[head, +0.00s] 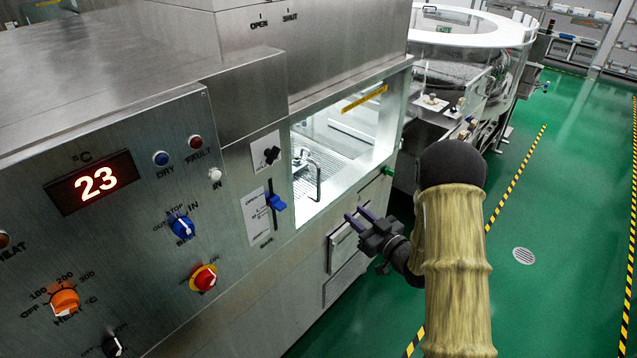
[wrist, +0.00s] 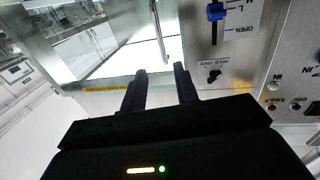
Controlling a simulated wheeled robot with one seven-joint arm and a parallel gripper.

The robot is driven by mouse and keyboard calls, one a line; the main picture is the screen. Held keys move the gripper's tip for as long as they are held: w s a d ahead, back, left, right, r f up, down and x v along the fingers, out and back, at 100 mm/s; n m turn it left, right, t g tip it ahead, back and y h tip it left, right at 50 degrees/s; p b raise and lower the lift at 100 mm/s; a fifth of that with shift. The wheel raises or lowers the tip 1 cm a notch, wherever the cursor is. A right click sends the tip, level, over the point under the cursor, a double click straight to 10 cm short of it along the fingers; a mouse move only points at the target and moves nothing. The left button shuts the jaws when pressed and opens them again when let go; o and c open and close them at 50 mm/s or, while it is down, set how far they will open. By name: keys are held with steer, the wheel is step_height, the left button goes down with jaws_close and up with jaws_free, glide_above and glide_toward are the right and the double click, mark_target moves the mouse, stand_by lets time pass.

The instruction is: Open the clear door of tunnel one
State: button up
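The clear door (head: 345,140) is a see-through pane in the lit opening of the steel machine. Its upright metal bar handle (head: 317,178) is near the left side in the head view. In the wrist view the handle (wrist: 159,35) is a thin bar just beyond my fingertips, nearly in line with the gap between them. My gripper (head: 356,214) is open and empty, with its two dark fingers apart, in front of the machine, below and right of the handle. It also shows in the wrist view (wrist: 160,70). I cannot tell whether the door stands fully shut.
A blue slider (head: 277,203) beside an OPEN label and a black knob (head: 271,154) are left of the opening. A control panel with a red "23" display (head: 95,182) is further left. A round glass-sided machine (head: 465,55) stands behind. Green floor (head: 560,200) is clear at right.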

steer(key=shift+w+a, duration=0.1)
steer(key=p, duration=0.7)
glide_above(319, 197)
steer(key=shift+w+a, duration=0.15)
steer(key=shift+w, duration=0.25)
steer(key=shift+c, duration=0.2)
jaws_close()
